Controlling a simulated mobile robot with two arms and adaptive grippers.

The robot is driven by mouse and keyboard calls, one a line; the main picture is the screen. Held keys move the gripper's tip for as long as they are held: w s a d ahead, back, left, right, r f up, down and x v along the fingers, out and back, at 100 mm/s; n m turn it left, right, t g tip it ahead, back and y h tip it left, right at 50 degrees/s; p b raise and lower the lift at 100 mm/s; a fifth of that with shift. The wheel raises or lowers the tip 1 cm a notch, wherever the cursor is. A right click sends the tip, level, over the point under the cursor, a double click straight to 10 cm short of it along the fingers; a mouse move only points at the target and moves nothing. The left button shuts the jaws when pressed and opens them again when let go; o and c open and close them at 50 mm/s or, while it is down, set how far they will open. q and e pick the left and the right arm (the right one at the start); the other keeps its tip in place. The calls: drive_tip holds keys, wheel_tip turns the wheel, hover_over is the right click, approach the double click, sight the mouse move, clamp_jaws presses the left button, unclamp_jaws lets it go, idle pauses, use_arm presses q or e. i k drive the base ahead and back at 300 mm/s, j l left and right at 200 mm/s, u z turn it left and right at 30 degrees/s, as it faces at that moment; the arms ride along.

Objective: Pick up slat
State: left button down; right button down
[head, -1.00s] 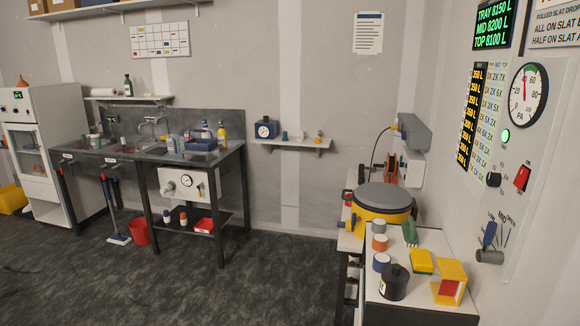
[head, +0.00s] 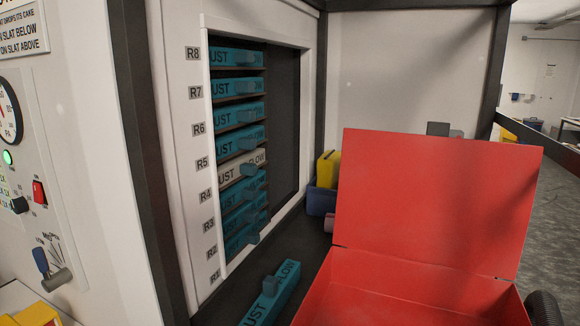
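Several more teal slats, such as the top one (head: 233,58), sit in the rack (head: 206,150), a white-framed opening with row labels up to R8. One slat in the rack is pale cream (head: 240,168), near labels R5 and R4. Neither of my grippers shows in the view.
A large red box (head: 420,295) with its lid (head: 440,190) raised stands right of the loose slat. Behind it is a blue bin (head: 320,200) with a yellow item (head: 328,168). A dark post (head: 150,150) and a control panel (head: 30,200) are at left. A black ribbed hose (head: 543,308) is at bottom right.

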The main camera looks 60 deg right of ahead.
sight(245, 163)
drive_tip(key=z, duration=1.7)
drive_tip(key=i+j, duration=0.25)
